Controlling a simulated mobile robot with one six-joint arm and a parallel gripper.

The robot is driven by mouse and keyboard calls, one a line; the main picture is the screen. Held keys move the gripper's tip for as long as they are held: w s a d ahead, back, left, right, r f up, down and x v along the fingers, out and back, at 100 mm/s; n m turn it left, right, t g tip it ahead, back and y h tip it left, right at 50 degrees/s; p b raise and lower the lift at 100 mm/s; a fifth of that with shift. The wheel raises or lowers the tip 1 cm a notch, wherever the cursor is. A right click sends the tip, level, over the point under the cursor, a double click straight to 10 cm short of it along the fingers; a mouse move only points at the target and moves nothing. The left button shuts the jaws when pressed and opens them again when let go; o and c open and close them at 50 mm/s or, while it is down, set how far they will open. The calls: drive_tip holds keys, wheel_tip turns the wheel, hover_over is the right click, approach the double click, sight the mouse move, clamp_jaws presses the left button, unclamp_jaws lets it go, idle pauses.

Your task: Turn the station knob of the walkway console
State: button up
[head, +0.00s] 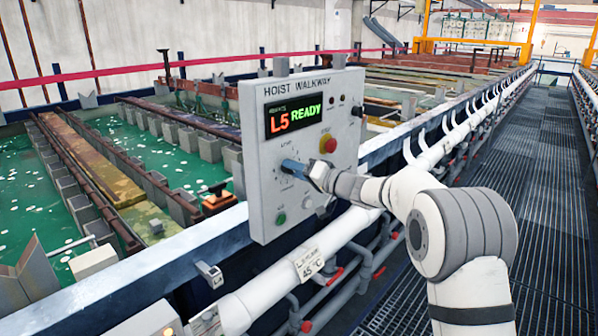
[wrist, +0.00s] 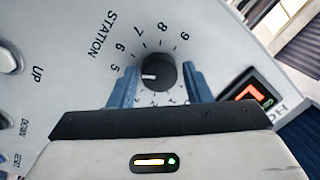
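The walkway console (head: 300,110) is a grey upright panel marked HOIST WALKWAY. Its display (head: 293,116) reads "L5 READY". In the wrist view the station knob (wrist: 160,72) is round and black, inside a ring of numbers. Its white pointer mark faces left, toward the 5. My gripper (wrist: 159,80) is open, with one blue finger on each side of the knob. Small gaps show between fingers and knob; I cannot tell how deep the fingertips reach. In the head view my gripper (head: 290,167) is at the console face and hides the knob.
A green button (head: 281,218) sits below. White pipes (head: 300,262) run under the console. Green tanks (head: 90,160) lie to the left, a grated walkway (head: 530,170) to the right.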

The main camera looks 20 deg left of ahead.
drive_tip(key=c, duration=0.6)
drive_tip(key=shift+w+d, duration=0.1)
drive_tip(key=shift+d, duration=0.25)
drive_tip(key=shift+c, duration=0.3)
drive_tip(key=shift+a+b, duration=0.2)
drive_tip(key=shift+b, duration=0.3)
